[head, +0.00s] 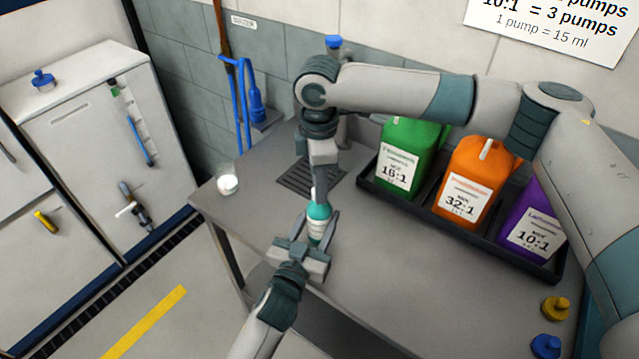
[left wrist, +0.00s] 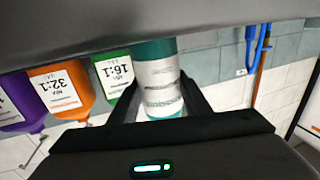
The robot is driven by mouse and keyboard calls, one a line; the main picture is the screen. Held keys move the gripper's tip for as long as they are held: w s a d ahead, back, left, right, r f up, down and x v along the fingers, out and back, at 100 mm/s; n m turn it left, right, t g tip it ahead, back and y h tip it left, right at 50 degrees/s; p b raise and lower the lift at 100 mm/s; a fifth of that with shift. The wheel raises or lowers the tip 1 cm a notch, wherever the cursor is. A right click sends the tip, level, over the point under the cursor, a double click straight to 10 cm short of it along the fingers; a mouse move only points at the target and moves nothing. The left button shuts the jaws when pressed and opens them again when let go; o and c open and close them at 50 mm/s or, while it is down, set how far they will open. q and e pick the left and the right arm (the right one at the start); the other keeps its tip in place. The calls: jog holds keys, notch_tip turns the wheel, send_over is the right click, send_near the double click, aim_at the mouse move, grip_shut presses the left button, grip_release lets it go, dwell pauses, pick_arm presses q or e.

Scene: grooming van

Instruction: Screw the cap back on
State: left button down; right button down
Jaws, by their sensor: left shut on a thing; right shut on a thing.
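A small bottle (head: 317,228) with a teal shoulder and a pale label stands upright at the middle front of the steel table. My left gripper (head: 307,248) is shut around its body. In the left wrist view, which is upside down, the bottle (left wrist: 158,78) sits between both fingers. My right gripper (head: 318,190) comes down from above and is shut at the top of the bottle. The cap is mostly hidden by its fingers. I cannot tell whether the cap is seated on the neck.
Green (head: 408,155), orange (head: 470,180) and purple (head: 535,222) jugs stand in a black tray (head: 450,232) at the back right. A small cup (head: 228,181) stands at the left table corner. Yellow (head: 555,308) and blue (head: 546,346) pieces lie at lower right. The front middle is clear.

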jog(key=c, duration=1.4)
grip_release()
jog(key=shift+r, duration=0.1)
notch_tip(320, 180, up, 12)
pick_arm(q)
jog(key=c, duration=0.9)
grip_release()
